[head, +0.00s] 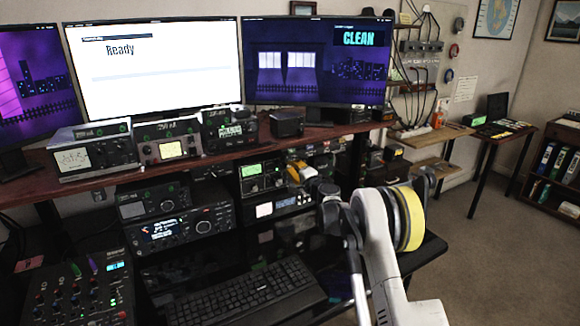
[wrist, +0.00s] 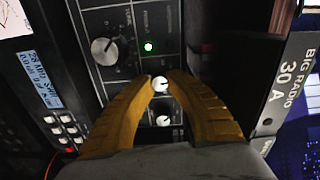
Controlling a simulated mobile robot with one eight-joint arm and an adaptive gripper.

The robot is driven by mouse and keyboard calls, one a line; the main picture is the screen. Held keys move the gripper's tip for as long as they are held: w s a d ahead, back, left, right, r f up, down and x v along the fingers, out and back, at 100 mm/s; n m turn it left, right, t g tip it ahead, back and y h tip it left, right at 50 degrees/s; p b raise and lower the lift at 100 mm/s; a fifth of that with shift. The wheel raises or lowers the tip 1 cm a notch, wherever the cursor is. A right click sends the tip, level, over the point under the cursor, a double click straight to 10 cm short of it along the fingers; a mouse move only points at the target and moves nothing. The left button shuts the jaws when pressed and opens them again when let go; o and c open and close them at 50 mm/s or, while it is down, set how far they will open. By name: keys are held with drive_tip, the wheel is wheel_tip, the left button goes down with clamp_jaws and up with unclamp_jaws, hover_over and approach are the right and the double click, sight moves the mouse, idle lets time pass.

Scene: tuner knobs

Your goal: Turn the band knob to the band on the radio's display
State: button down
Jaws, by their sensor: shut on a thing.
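In the wrist view, my gripper (wrist: 161,82) has its two yellow fingers closed in on a small white-faced knob (wrist: 161,85) on a dark radio panel, one finger on each side. A second small knob (wrist: 163,120) sits between the fingers, closer to the palm. A larger dark knob (wrist: 104,48) and a lit green lamp (wrist: 148,46) are on the same panel. A blue display (wrist: 42,80) shows small text that appears to begin "28 MHz". In the head view, my gripper (head: 299,172) is at the right end of the stacked radios, and its fingers hide the knob.
A radio with a green screen (head: 251,170) stands left of my gripper. More radios and a black box (head: 287,124) line the shelf above. A keyboard (head: 248,294) lies below. A panel labelled "BIG RADIO 30 A" (wrist: 283,85) is close on the right in the wrist view.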

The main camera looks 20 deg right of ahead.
drive_tip(key=m, duration=0.4)
drive_tip(key=shift+m, duration=0.4)
drive_tip(key=m, duration=0.3)
drive_tip(key=shift+m, duration=0.3)
drive_tip(key=m, duration=0.4)
drive_tip(key=shift+f+p, duration=0.1)
drive_tip(key=shift+p, duration=0.25)
drive_tip(key=shift+m, duration=1.8)
drive_tip(key=c, duration=1.3)
unclamp_jaws()
drive_tip(key=shift+o, duration=0.2)
